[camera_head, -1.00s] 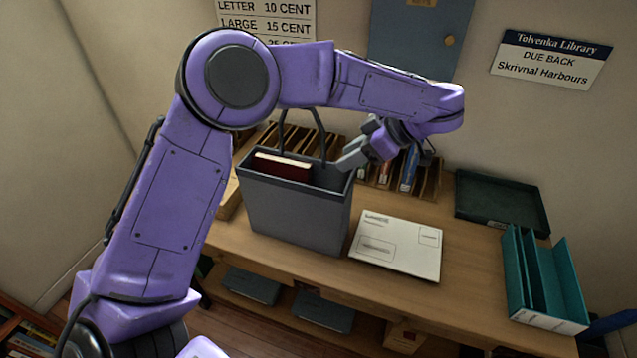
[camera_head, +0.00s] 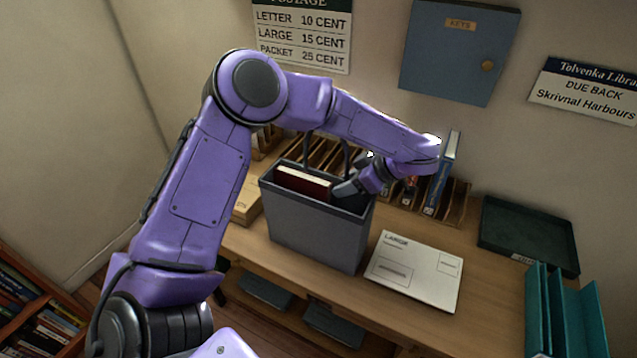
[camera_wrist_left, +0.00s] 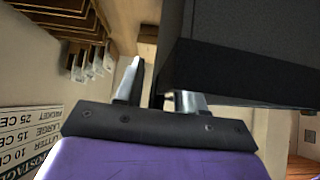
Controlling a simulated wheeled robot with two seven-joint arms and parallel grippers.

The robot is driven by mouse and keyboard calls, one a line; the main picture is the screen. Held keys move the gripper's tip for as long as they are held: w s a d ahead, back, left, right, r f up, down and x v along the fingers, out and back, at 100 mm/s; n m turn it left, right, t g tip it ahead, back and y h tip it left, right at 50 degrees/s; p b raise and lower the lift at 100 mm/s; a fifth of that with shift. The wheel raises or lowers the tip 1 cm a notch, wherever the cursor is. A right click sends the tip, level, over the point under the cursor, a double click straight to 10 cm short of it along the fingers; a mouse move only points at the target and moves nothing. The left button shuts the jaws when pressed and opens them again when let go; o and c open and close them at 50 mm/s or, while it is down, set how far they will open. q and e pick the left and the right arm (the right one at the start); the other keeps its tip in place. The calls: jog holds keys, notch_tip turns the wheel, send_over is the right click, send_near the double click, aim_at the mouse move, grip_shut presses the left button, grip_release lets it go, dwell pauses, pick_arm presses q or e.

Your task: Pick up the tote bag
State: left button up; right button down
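The grey tote bag (camera_head: 315,235) stands upright on the wooden table, with a dark red book (camera_head: 303,183) showing in its open top and its dark handles raised. My left gripper (camera_head: 346,190) reaches down at the right end of the bag's opening, partly hidden by its own wrist. In the left wrist view, the bag (camera_wrist_left: 245,75) fills the upper right, close against one finger. My left gripper (camera_wrist_left: 160,90) has its fingers apart, with a narrow dark strip of the bag seeming to lie between them. My right gripper is out of view.
A white envelope (camera_head: 415,270) lies right of the bag. Behind stands a wooden rack (camera_head: 455,200) with a blue book (camera_head: 440,175). A dark green tray (camera_head: 530,235) and teal file holder (camera_head: 565,315) are at the right. A bookshelf (camera_head: 35,310) is lower left.

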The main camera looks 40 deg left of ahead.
pick_arm(q)
jog(key=shift+s, duration=0.2)
jog(key=shift+r, duration=0.1)
jog(key=c, duration=0.4)
grip_shut()
jog(key=shift+w, duration=0.15)
